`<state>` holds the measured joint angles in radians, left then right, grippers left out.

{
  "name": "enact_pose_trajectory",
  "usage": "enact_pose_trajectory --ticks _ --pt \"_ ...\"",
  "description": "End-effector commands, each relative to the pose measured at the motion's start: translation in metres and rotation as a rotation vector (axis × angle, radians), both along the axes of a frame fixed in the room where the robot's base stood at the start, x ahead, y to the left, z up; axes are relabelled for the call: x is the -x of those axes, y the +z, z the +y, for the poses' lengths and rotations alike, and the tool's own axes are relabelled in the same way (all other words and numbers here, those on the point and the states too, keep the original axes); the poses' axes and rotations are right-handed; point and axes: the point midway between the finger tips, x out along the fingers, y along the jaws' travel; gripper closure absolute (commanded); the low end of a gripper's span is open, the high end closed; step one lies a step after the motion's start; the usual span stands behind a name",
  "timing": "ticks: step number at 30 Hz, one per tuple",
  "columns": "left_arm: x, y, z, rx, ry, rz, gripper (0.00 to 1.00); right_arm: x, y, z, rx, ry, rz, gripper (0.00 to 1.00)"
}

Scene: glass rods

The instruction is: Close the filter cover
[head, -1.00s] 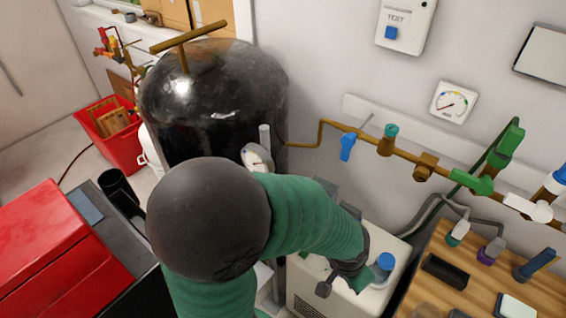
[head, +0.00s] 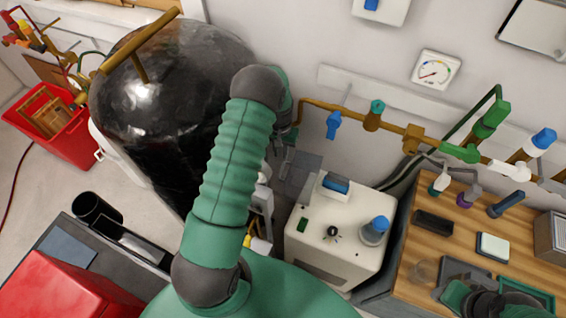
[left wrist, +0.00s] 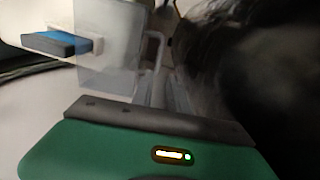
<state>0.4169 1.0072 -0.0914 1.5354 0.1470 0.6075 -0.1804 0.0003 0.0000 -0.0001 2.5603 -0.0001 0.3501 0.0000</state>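A white boxy unit (head: 335,235) stands on the floor by the wall, with a blue-topped part (head: 336,183), a black knob and a blue-capped cup (head: 375,230) on top. A flat grey panel (head: 300,170) shows at its back left; I cannot tell if this is the filter cover. In the left wrist view, a grey see-through square plate (left wrist: 105,60) stands beside a blue-ended white part (left wrist: 60,44). My left gripper (head: 287,150) is behind the unit's left side, mostly hidden by my arm; its fingers are blurred. My right gripper (head: 490,303) is partly seen at the bottom right.
A large black tank (head: 170,100) stands close left of my left arm. A brass pipe with valves (head: 395,127) runs along the wall. A wooden bench (head: 465,240) with small items is at right. A red box (head: 60,290) is at lower left.

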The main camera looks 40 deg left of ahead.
Motion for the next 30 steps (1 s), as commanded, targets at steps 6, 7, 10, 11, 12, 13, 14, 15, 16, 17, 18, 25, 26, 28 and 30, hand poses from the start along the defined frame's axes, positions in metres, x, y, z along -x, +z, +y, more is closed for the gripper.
enact_pose_trajectory --ticks 6,7,10,11,12,13,14,15,16,17,18,25,26,28,30 --pt "0.002 -0.051 -0.007 -0.009 -0.003 0.005 0.8 0.0 0.006 0.0 0.0 0.001 -0.001 0.57" --pt "0.002 -0.056 -0.008 -0.01 -0.003 0.005 0.8 0.0 0.007 0.0 0.0 0.001 -0.001 0.57" --pt "0.0 -0.068 -0.01 -0.012 -0.004 0.002 0.8 0.0 0.007 0.0 0.0 0.0 0.0 0.57" --pt "0.001 -0.071 -0.01 -0.012 -0.004 0.003 0.8 0.0 0.007 0.0 0.0 0.0 -0.001 0.57" --pt "0.001 -0.074 -0.009 -0.011 -0.004 0.002 0.8 0.0 0.008 0.0 0.0 0.0 0.0 0.57" --pt "0.0 -0.076 -0.009 -0.01 -0.003 0.002 0.8 0.0 0.008 0.0 0.0 0.0 0.0 0.57" --pt "0.0 -0.077 -0.008 -0.009 -0.003 0.002 0.8 0.0 0.008 0.0 0.0 0.0 0.0 0.57" --pt "0.0 -0.078 -0.007 -0.008 -0.003 0.001 0.8 0.0 0.008 0.0 0.0 0.0 0.0 0.57" --pt "0.0 -0.079 -0.006 -0.007 -0.003 0.001 0.8 0.0 0.007 0.0 0.0 0.0 0.0 0.57" --pt "0.0 -0.079 -0.006 -0.007 -0.003 0.0 0.8 0.0 0.007 0.0 0.0 0.0 0.0 0.57" --pt "-0.001 -0.079 -0.006 -0.006 -0.003 0.001 0.8 0.0 0.007 0.0 0.0 0.0 0.0 0.57" --pt "0.0 -0.079 -0.006 -0.006 -0.003 0.001 1.0 0.0 0.007 0.0 0.0 0.001 0.0 0.57" --pt "0.0 -0.078 -0.006 -0.007 -0.003 0.001 1.0 0.0 0.007 0.0 0.0 0.001 0.0 0.57" --pt "0.0 -0.078 -0.006 -0.008 -0.003 0.001 1.0 0.0 0.007 0.0 0.0 0.001 -0.001 0.57" --pt "0.0 -0.078 -0.006 -0.01 -0.003 0.001 1.0 0.0 0.007 0.0 0.0 0.001 -0.001 0.57"
